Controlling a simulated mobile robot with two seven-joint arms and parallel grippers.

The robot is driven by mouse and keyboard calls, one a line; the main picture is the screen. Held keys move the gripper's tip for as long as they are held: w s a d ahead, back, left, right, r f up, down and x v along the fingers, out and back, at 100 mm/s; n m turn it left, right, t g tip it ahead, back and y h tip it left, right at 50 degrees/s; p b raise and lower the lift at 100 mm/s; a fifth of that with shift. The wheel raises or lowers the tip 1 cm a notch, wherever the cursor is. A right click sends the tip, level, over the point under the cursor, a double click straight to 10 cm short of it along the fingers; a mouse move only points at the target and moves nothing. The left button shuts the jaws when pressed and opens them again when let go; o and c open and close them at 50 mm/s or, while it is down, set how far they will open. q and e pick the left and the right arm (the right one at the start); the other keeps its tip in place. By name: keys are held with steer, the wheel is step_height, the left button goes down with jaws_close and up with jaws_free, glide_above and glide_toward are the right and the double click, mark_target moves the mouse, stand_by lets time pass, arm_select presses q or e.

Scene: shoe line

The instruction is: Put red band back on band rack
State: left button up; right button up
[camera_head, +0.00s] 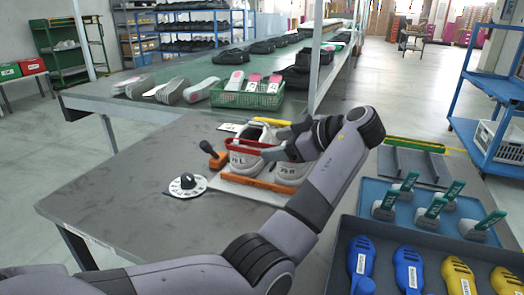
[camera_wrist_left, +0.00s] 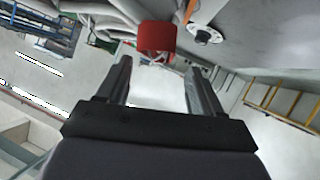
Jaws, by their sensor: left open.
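The red band (camera_head: 240,144) lies across the upper part of a pair of white shoes (camera_head: 240,158) standing on a board on the grey table. It also shows as a red block in the left wrist view (camera_wrist_left: 157,38), ahead of the fingertips. My left gripper (camera_head: 274,143) is over the shoes from the right, beside the band. In the left wrist view my left gripper (camera_wrist_left: 158,70) is open with nothing between its fingers. The band rack (camera_head: 414,165) appears to be the grey slotted stand at the right, with a green band (camera_head: 415,143) at its back. My right gripper is out of view.
An orange-handled tool (camera_head: 213,154) and a round white dial (camera_head: 187,185) are left of the shoes. An orange bar (camera_head: 262,192) runs along the board's front. Blue trays (camera_head: 375,222) with green-handled tools and coloured tools fill the right. The table's left side is clear.

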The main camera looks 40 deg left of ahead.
mark_target(266, 146)
arm_select(q)
steer(key=x, duration=0.4)
steer(key=shift+a, duration=0.15)
jaws_close()
